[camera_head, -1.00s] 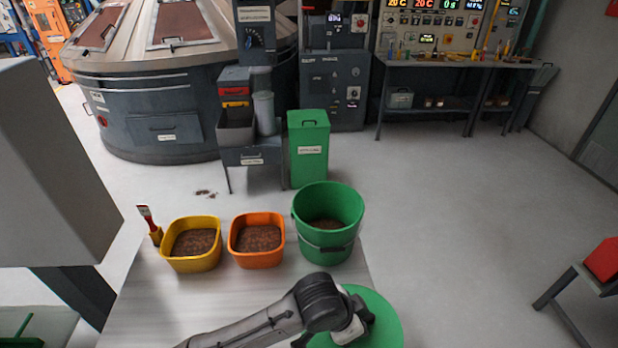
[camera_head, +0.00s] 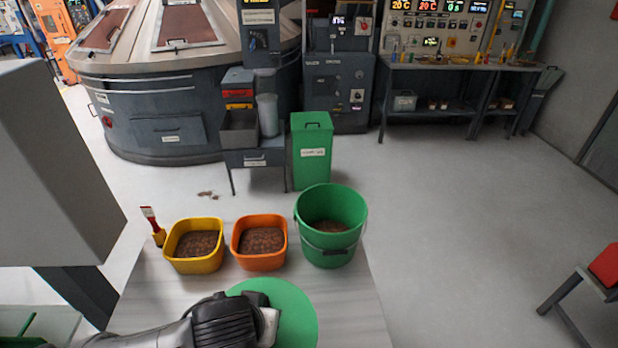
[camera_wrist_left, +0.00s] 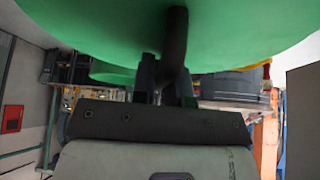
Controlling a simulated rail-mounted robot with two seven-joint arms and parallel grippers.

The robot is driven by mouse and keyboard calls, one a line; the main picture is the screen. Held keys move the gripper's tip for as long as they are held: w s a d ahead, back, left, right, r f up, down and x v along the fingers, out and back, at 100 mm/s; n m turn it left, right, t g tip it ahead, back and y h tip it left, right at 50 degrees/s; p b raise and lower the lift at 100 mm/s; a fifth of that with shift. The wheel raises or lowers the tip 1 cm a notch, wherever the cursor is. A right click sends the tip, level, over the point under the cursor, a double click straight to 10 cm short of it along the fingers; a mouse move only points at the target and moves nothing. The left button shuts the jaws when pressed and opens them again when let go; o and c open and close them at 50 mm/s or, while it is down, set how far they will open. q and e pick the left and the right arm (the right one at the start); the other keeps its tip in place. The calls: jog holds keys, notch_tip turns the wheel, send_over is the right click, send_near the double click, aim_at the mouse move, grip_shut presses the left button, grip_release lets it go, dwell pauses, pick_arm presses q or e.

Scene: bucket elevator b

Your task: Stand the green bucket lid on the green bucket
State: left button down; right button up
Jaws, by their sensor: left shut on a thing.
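The green bucket (camera_head: 331,240) stands upright and open on the table, with brown granular material inside. The round green lid (camera_head: 293,312) is near the table's front part, in front of the bucket and to its left, apart from it. My left gripper (camera_head: 268,322) is shut on the lid. In the left wrist view the lid (camera_wrist_left: 90,28) fills the top, and my left gripper's fingers (camera_wrist_left: 172,88) close on its dark handle (camera_wrist_left: 176,40). The fingertips are partly hidden in the head view. My right gripper is not in view.
An orange tub (camera_head: 259,258) and a yellow tub (camera_head: 193,262) with brown contents stand left of the bucket. A tall green bin (camera_head: 311,165) is on the floor behind. The table (camera_head: 350,295) is clear at front right.

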pick_arm(q)
jog(key=w+a+r+n+y, duration=0.1)
jog(key=w+a+r+n, duration=0.15)
jog(key=a, duration=0.85)
notch_tip(320, 180, up, 35)
jog(key=s+m+h+p, duration=0.1)
jog(key=m+p, duration=0.3)
jog(key=p, duration=2.8)
jog(key=shift+s+d+r+h, duration=0.15)
jog(key=shift+s+r+h, duration=0.05)
jog(key=shift+h, duration=0.2)
jog(key=shift+w+d, duration=0.1)
